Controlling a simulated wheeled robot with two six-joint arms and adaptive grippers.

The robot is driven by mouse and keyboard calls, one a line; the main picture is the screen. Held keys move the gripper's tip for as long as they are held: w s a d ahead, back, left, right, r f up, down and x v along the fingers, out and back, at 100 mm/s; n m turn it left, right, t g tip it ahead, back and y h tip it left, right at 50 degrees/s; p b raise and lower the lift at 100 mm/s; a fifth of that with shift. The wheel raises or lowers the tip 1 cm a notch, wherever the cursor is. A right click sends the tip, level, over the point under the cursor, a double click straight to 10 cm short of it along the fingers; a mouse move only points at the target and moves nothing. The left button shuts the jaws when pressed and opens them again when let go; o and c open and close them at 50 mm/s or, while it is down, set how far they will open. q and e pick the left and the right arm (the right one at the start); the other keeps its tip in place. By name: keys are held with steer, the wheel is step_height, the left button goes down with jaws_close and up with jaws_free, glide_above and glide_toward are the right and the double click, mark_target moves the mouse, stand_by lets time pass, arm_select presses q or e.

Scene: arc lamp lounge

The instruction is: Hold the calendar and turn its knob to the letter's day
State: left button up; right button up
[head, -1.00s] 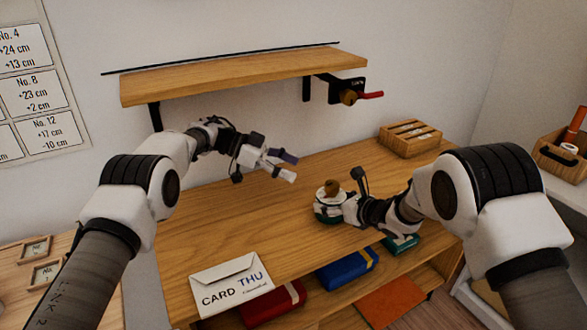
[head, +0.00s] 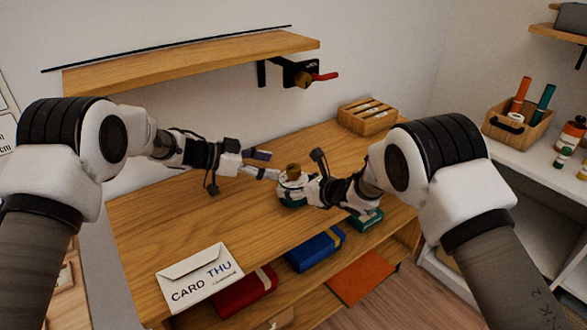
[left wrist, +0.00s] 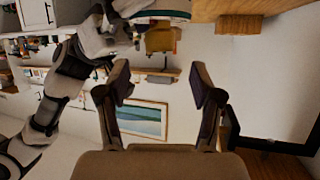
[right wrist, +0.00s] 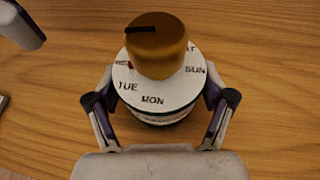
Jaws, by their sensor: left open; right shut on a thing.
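The calendar (head: 291,189) is a round drum with a white top and green base, standing on the wooden desk. In the right wrist view its dial (right wrist: 152,100) shows TUE, MON and SUN, with a small red mark near a partly hidden word. Its brass knob (head: 293,170) has a black line on top (right wrist: 140,29) pointing left. My right gripper (right wrist: 160,112) is shut on the calendar's sides. My left gripper (head: 270,164) is open and empty, just left of the knob; in the left wrist view the knob (left wrist: 162,38) lies beyond its fingertips. The letter (head: 199,278) reads CARD THU.
The wooden desk (head: 180,215) is clear between letter and calendar. A slotted wooden box (head: 367,116) stands at the back right. A wall shelf (head: 190,62) with a red-handled fitting (head: 305,74) hangs above. Red (head: 245,291) and blue (head: 316,249) parcels lie below the desktop.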

mark_target(289, 168)
arm_select(q)
steer(key=x, duration=0.7)
steer(key=shift+w+d+f, duration=0.1)
steer(key=shift+d+f, duration=0.05)
steer(key=shift+d, duration=0.15)
steer(key=shift+c, duration=0.3)
steer(key=c, duration=1.1)
